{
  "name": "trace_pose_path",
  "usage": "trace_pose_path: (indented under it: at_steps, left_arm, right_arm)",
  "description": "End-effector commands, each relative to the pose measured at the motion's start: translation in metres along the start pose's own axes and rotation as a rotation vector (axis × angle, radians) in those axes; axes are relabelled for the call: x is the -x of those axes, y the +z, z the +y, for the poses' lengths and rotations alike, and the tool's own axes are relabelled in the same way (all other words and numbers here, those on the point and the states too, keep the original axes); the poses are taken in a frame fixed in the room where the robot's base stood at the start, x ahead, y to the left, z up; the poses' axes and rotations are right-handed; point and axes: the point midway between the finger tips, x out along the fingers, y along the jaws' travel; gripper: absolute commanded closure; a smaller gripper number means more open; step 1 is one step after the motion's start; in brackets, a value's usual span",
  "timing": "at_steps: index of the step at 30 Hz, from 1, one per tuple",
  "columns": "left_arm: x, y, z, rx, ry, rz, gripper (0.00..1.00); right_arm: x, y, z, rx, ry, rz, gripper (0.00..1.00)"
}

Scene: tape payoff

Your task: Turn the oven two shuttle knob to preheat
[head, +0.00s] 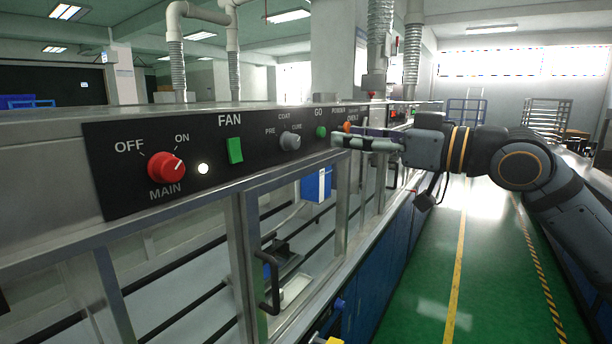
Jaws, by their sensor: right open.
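A dark control panel (120,185) runs along the top front of the metal cabinet. A grey knob (290,140) on it has PRE, COAT and CURE around it. Further along, past the green GO button (321,132), is an orange knob (347,126) close to small lettering that seems to include OVEN 2. My right gripper (338,141) comes in from the right, open, its fingers pointing left in front of the panel near the orange knob. They cover part of the panel, and I cannot tell whether they touch it. Further controls there are hidden. My left gripper is not in view.
A red MAIN knob (166,168), a lit white lamp (203,169) and a green FAN switch (235,150) are nearer on the panel. Framed windows with a dark handle (270,283) lie below. The green floor aisle (480,260) at right is clear.

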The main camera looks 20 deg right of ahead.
Motion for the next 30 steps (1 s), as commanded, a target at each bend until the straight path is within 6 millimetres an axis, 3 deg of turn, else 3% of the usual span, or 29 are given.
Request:
trace_pose_path:
  at_steps: [1, 3, 11, 14, 30]
  left_arm:
    - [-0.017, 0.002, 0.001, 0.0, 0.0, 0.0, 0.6]
    - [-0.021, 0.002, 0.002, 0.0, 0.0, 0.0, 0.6]
    - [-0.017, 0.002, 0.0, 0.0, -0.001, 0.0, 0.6]
    - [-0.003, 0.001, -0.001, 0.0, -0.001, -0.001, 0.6]
    - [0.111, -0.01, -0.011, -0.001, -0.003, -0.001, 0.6]
  right_arm:
    - [0.004, 0.016, -0.004, -0.068, 0.008, -0.013, 0.49]
    - [0.008, 0.018, -0.008, -0.154, 0.009, -0.018, 0.49]
    - [0.008, 0.014, -0.011, -0.23, 0.008, -0.02, 0.49]
    - [0.002, 0.01, -0.01, -0.231, 0.009, -0.024, 0.49]
    - [-0.05, 0.005, -0.01, -0.236, 0.003, -0.015, 0.49]
